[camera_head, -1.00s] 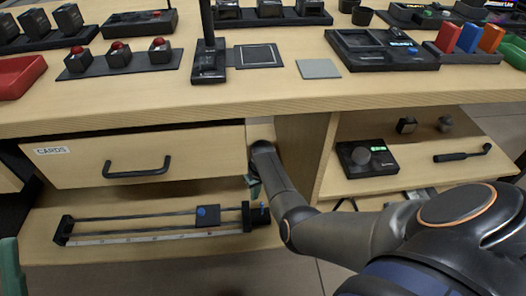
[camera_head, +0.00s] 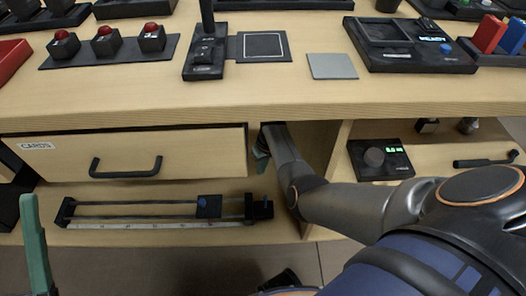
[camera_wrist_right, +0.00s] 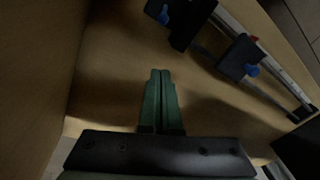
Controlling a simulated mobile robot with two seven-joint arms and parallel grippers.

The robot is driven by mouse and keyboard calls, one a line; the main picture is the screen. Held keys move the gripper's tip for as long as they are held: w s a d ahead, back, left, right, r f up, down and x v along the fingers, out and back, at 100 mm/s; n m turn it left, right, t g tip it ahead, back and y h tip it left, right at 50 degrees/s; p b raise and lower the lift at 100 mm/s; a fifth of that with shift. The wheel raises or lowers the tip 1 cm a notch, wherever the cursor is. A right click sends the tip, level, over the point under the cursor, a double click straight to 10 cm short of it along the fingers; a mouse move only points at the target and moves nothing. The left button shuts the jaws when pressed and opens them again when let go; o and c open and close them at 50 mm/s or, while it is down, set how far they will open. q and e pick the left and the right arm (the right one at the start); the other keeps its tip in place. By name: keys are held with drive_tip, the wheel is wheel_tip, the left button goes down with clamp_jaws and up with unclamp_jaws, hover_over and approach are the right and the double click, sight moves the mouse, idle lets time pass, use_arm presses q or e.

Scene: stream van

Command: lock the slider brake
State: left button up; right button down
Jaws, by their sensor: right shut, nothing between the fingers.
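A black end block (camera_head: 258,209), also in the wrist view (camera_wrist_right: 190,22), carries another blue knob. I cannot tell which knob is the brake. My right gripper (camera_head: 262,158) is beside the drawer, above the slider's right end. In the wrist view its green fingers (camera_wrist_right: 161,98) are shut and empty, apart from both knobs. My left gripper (camera_head: 36,245) shows as a green finger at the left edge.
The closed CARDS drawer (camera_head: 125,155) with its black handle is above the slider. The tabletop (camera_head: 270,98) overhangs the right forearm. A black dial box (camera_head: 381,160) sits on the right shelf. Bare shelf lies in front of the slider.

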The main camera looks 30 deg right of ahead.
drive_tip(key=f+b, duration=0.2)
drive_tip(key=f, duration=0.1)
drive_tip(key=f+b, duration=0.3)
drive_tip(key=w+a+f+b, duration=0.1)
drive_tip(key=f+b, duration=0.2)
drive_tip(key=f, duration=0.1)
drive_tip(key=shift+s+r+p, duration=0.25)
drive_tip(key=shift+p, duration=0.15)
drive_tip(key=shift+s+a+r+p, duration=0.1)
drive_tip(key=shift+s+r+p, duration=0.15)
drive_tip(key=shift+s+p, duration=0.4)
drive_tip(key=shift+s+r, duration=0.1)
drive_tip(key=shift+s, duration=1)
use_arm(q)
wheel_tip(320, 180, down, 6)
drive_tip(key=shift+w+d+f, duration=0.15)
drive_tip(key=shift+d+f, duration=0.05)
drive_tip(key=shift+d, duration=0.1)
